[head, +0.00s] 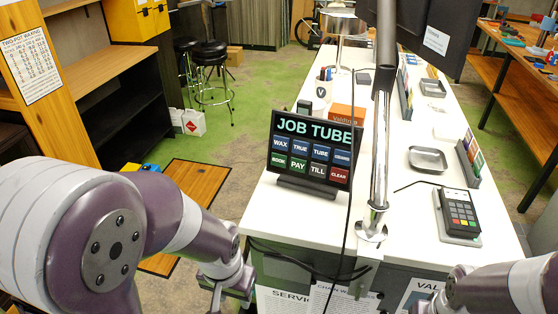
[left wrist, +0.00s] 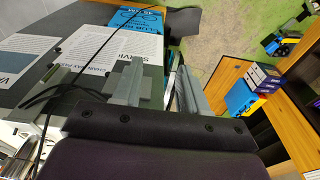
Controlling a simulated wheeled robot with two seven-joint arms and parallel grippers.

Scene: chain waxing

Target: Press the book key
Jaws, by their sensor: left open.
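The book key (head: 278,160) is a green key at the lower left of the key panel (head: 311,152), which reads JOB TUBE on top. The panel stands tilted on the white counter near its front left corner. My left gripper (head: 228,290) is low, beside the counter's front left corner, below and left of the panel and apart from it. In the left wrist view its two grey fingers (left wrist: 160,78) are apart with nothing between them. The panel does not show there. My right arm shows at the lower right; its fingers are not clear.
A metal pole (head: 379,150) rises from the counter (head: 290,212) just right of the panel, with a black cable hanging between them. A card terminal (head: 460,213) and a metal tray (head: 428,159) lie to the right. Printed sheets (left wrist: 105,60) cover the counter's front.

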